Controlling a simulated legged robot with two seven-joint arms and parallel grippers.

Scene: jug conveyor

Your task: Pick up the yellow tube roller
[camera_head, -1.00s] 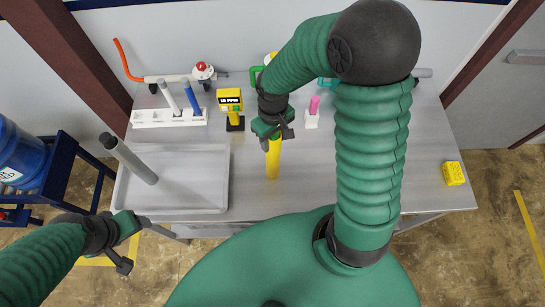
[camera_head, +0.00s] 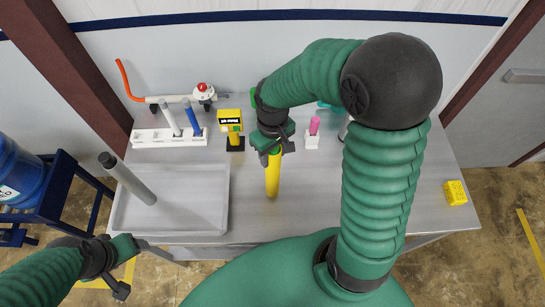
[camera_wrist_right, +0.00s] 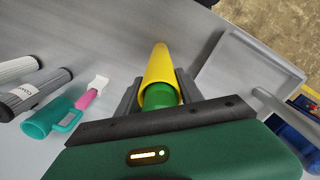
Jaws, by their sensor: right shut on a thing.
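The yellow tube roller (camera_head: 272,178) stands roughly upright over the middle of the grey table in the head view. In the right wrist view the yellow tube (camera_wrist_right: 160,65) points away between the two dark fingers, with a green part at its near end. My right gripper (camera_head: 271,152) is shut on its upper end. Whether its lower end touches the table is hard to tell. My left gripper (camera_head: 143,268) is open and empty at the lower left, in front of the grey tray.
The grey tray (camera_head: 215,190) holds a grey tube (camera_head: 128,180). A white rack (camera_head: 150,138) with tubes and a yellow device (camera_head: 230,122) stand behind. A pink-topped item (camera_head: 314,128) is behind my right gripper. A yellow block (camera_head: 455,192) lies far right; the table between is clear.

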